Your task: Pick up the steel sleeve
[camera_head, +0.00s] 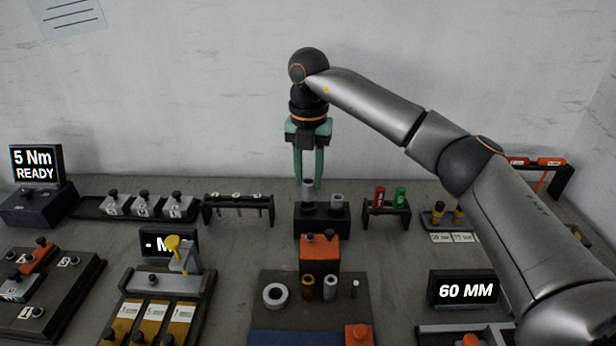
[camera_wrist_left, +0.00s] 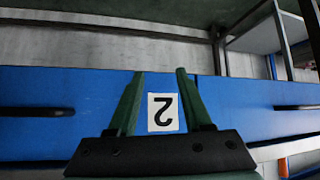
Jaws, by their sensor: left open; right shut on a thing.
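My right gripper (camera_head: 309,182) points straight down at the back middle in the head view. It is shut on an upright grey steel sleeve (camera_head: 308,191), at the left part of a black block (camera_head: 322,223). Whether the sleeve is clear of the block cannot be told. A similar grey cylinder (camera_head: 337,200) stands on the right part of that block. Another grey cylinder (camera_head: 330,283) stands on the dark mat (camera_head: 262,312).
An orange block (camera_head: 319,254) stands in front of the black block. A rack (camera_head: 238,203) is to its left, and a stand with red and green pieces (camera_head: 387,207) to its right. A 60 MM display (camera_head: 464,290) stands front right, under my right arm.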

